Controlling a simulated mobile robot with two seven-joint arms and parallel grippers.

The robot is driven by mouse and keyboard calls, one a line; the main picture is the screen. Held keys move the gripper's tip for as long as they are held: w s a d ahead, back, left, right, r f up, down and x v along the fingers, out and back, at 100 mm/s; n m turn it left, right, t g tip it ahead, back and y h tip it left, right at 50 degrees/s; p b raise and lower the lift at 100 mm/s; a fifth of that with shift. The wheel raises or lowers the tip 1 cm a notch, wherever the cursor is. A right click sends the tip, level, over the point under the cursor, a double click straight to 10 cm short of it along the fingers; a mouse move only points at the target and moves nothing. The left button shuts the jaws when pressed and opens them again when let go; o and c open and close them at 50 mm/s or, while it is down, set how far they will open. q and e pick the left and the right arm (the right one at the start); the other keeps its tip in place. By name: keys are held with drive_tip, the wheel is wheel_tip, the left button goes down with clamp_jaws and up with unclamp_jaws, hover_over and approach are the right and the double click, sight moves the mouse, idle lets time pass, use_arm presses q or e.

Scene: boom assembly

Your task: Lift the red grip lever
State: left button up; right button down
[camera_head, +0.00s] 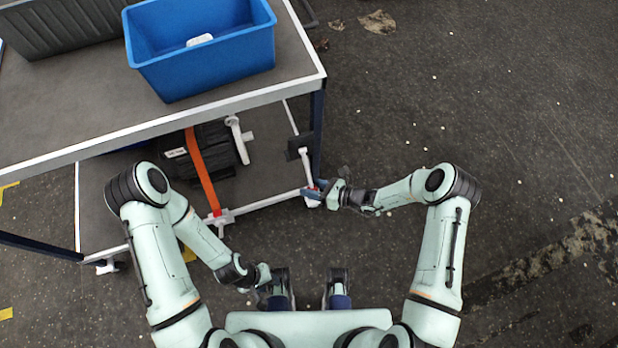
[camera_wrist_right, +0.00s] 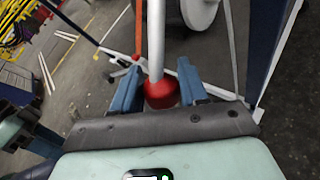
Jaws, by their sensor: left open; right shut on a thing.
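The red grip lever shows in the right wrist view as a rounded red grip (camera_wrist_right: 161,92) on the end of a pale rod. It lies between the two blue fingers of my right gripper (camera_wrist_right: 157,88). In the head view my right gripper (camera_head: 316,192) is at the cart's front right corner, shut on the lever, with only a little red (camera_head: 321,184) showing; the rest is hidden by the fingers. My left gripper (camera_head: 264,285) is low in the head view, open and empty, well away from the lever.
A cart (camera_head: 60,130) fills the upper left. A blue bin (camera_head: 203,66) and a dark grey crate (camera_head: 60,30) stand on its top. Its lower shelf holds a black case (camera_head: 215,148) with an orange strap (camera_head: 201,170). The floor (camera_head: 480,110) to the right is open.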

use_arm(q)
wheel_tip(320, 180, up, 9)
drive_tip(key=w+p, duration=0.2)
drive_tip(key=p, duration=0.5)
drive_tip(key=shift+w+p, duration=0.3)
drive_tip(key=shift+p, duration=0.05)
use_arm(e)
drive_tip(key=s+d+r+m+g+h, duration=0.1)
drive_tip(key=s+r+m+g+h, duration=0.1)
drive_tip(key=r, duration=0.6)
drive_tip(key=shift+s+d+r+m+g, duration=0.2)
drive_tip(key=shift+s+r+m+g, duration=0.1)
drive_tip(key=shift+s+g, duration=0.7)
use_arm(q)
drive_tip(key=shift+d+r, duration=0.1)
use_arm(e)
drive_tip(key=shift+s, duration=0.15)
drive_tip(key=c, duration=0.7)
unclamp_jaws()
use_arm(q)
drive_tip(key=shift+w+r+p, duration=0.35)
drive_tip(key=shift+r+p, duration=0.1)
drive_tip(key=shift+r, duration=0.1)
use_arm(e)
drive_tip(key=v, duration=1.3)
drive_tip(key=shift+s+r, duration=0.25)
drive_tip(key=shift+s, duration=0.05)
